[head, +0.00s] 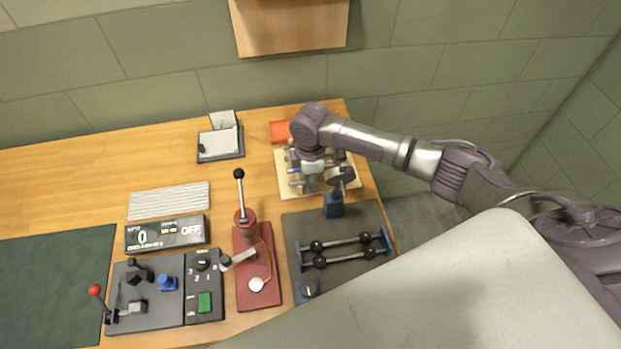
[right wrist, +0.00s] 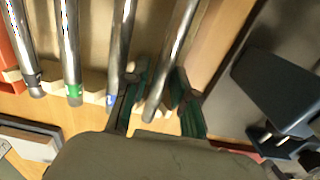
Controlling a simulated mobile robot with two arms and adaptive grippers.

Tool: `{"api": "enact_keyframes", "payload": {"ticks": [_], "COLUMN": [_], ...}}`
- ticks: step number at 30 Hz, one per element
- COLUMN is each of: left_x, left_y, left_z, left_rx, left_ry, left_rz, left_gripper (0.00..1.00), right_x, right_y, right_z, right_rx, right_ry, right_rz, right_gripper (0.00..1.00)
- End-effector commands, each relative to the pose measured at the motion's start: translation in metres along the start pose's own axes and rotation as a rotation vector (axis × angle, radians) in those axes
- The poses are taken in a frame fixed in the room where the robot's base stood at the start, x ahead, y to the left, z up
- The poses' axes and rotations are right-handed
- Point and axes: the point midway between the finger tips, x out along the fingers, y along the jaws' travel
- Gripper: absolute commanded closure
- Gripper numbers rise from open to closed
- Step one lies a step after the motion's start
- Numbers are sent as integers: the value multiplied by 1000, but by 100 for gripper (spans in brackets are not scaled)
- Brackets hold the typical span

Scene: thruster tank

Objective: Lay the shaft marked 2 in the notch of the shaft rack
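Several steel shafts lie side by side on the cream notched shaft rack (head: 351,186), whose notched strip also shows in the right wrist view (right wrist: 95,98). One shaft (right wrist: 68,45) has a green band and another (right wrist: 117,40) a blue one at its near end. My right gripper (head: 325,182) is low over the rack and hides part of it. In the right wrist view, its fingers (right wrist: 159,95) stand apart on either side of a tilted shaft (right wrist: 172,55), with a gap on its left. No number marks are readable. My left gripper is not in view.
A dark blue block (head: 333,207) stands just in front of the rack. Nearer, a grey mat (head: 292,229) carries two rods with black balls. An orange-red box (head: 279,131) is behind the rack, and a red lever stand (head: 246,240) is to its left.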

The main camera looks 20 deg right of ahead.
Motion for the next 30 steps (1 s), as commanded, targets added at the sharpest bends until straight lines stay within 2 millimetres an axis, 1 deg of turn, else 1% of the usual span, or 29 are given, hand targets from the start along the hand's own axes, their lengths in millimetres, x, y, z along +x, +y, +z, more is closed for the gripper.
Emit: {"api": "enact_keyframes", "payload": {"ticks": [1,2,10,14,17,24,27,30], "left_x": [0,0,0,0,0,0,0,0], "left_y": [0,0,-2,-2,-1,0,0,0], "left_z": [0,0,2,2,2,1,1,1], "left_rx": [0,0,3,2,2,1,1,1], "left_ry": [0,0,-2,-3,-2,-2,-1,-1], "left_rz": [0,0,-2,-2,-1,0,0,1], "left_gripper": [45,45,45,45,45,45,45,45], "right_x": [0,0,0,-9,-25,-78,-96,-109], "right_y": [0,0,0,0,1,1,0,0], "right_z": [0,0,0,0,0,0,0,0], "right_rx": [0,0,0,-1,-2,-2,0,-1], "right_ry": [0,0,0,2,3,2,1,1], "right_rz": [0,0,0,2,3,4,3,2], "right_gripper": [60,56,56,56,56,56,56,56]}}
